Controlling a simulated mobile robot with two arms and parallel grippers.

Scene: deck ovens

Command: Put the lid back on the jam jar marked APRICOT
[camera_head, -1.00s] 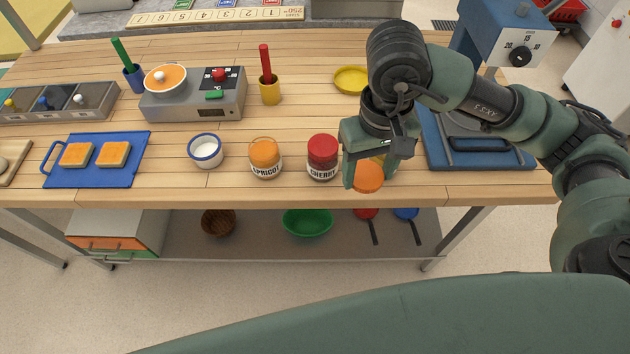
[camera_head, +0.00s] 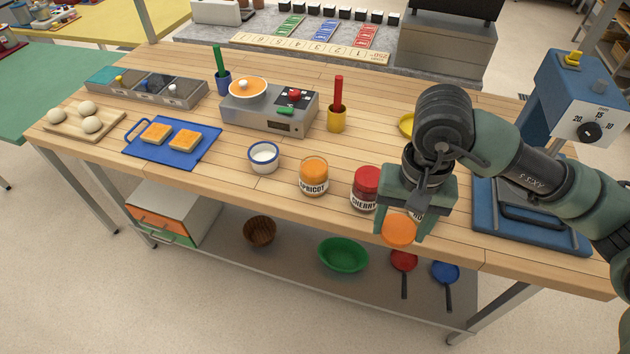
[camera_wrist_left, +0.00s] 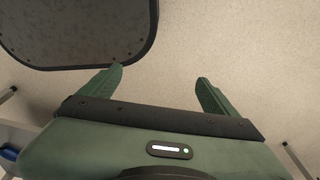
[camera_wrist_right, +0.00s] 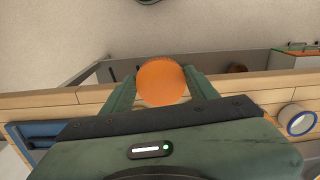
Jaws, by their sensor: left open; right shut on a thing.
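The jam jar marked APRICOT (camera_head: 313,178) stands upright on the wooden table in the head view, its orange contents showing at the top. My right gripper (camera_head: 399,232) is shut on a round orange lid (camera_head: 398,230), held at the table's front edge, to the right of the APRICOT jar. The lid also shows between the fingers in the right wrist view (camera_wrist_right: 161,82). The red-topped CHERRY jar (camera_head: 366,187) stands between the APRICOT jar and my right gripper, partly hidden by it. My left gripper (camera_wrist_left: 160,75) is open and empty over the floor in the left wrist view.
A white bowl with a blue rim (camera_head: 263,157) is left of the APRICOT jar. A blue machine (camera_head: 578,100) is at the right. A strip of table in front of the jars is clear.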

